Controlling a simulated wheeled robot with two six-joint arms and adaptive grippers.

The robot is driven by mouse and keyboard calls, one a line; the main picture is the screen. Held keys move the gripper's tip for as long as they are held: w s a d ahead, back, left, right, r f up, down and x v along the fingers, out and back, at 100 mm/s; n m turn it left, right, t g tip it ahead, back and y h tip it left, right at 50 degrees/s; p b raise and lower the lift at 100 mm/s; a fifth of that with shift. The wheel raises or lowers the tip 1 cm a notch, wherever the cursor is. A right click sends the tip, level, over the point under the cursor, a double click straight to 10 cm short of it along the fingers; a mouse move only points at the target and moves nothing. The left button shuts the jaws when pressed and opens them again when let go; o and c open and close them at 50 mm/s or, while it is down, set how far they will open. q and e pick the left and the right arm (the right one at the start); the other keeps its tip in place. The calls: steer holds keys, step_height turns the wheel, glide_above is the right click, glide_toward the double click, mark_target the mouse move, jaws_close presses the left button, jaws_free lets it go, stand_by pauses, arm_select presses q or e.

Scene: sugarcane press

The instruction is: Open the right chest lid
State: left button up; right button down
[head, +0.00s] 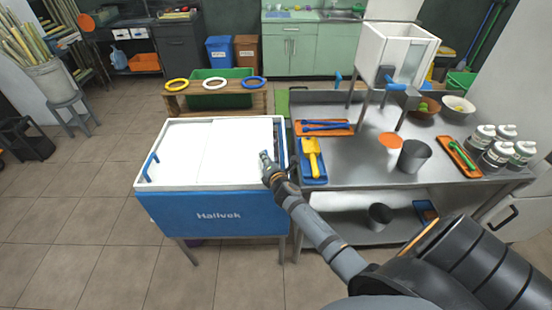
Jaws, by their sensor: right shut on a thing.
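The blue chest (216,216) stands on legs left of the steel counter, with two white lids on top. The left lid (172,152) lies flat, with a blue handle (151,166) at its left edge. My left gripper is not in view.
The steel counter (350,170) stands close on the right, with a blue tray (313,172) holding a yellow scoop near its left edge. A wooden rack (176,105) with several rings stands behind the chest.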

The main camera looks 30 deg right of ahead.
mark_target(234, 166)
steer(key=w+a+b, duration=0.1)
steer(key=w+a, duration=0.1)
steer(key=a, duration=0.1)
steer(key=w+a, duration=0.2)
steer(key=a, duration=0.2)
steer(key=w+a+b, duration=0.1)
steer(key=w+a, duration=0.1)
steer(key=a, duration=0.1)
steer(key=shift+w+a+b, duration=0.2)
steer(key=shift+a+b, duration=0.1)
steer(key=shift+b, duration=0.05)
steer(key=c, duration=1.6)
jaws_free()
steer(key=v, duration=0.7)
steer(key=shift+s+r, duration=0.1)
steer(key=shift+s, duration=0.15)
